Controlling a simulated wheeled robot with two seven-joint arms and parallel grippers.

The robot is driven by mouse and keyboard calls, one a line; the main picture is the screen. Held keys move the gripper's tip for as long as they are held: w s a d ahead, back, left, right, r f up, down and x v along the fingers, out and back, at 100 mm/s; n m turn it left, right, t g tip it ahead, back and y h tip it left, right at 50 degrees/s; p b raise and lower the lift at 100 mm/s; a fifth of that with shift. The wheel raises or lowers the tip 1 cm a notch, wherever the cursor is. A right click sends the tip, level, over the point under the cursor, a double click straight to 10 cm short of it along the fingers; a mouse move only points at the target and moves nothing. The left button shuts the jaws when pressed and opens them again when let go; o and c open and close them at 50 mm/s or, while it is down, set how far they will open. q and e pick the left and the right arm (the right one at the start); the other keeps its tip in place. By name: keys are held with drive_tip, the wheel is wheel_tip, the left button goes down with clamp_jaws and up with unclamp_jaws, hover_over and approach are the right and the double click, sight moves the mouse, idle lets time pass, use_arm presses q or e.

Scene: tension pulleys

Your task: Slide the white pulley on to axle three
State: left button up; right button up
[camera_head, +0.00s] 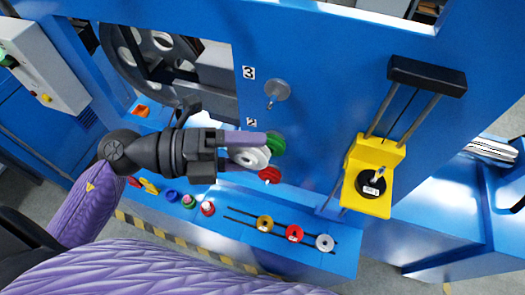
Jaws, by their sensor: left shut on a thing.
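My left gripper (245,147) reaches in from the left and is shut on a white pulley (252,158), held in front of the blue panel. Part of the pulley is hidden by a purple finger. Axle three (275,92), a grey disc with a short pin, is bare, beside the label 3 (248,72). It is above and slightly right of the gripper, apart from it. A green pulley (277,144) shows just right of the held pulley, and a red pulley (269,175) just below. Whether the held pulley touches them I cannot tell. My right gripper is not in view.
A yellow block (371,197) on two rods under a black bar (427,76) stands at the right. The panel around axle three is clear.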

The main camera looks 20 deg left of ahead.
sight(269, 102)
use_arm(q)
drive_tip(key=shift+w, duration=0.45)
drive_tip(key=w, duration=0.2)
drive_tip(key=w+b, duration=0.1)
drive_tip(key=w, duration=0.2)
drive_tip(key=shift+w+d, duration=0.2)
drive_tip(key=shift+w, duration=0.05)
drive_tip(key=shift+w, duration=0.1)
idle(0.9)
drive_tip(key=shift+w, duration=0.1)
drive_tip(key=shift+w, duration=1.4)
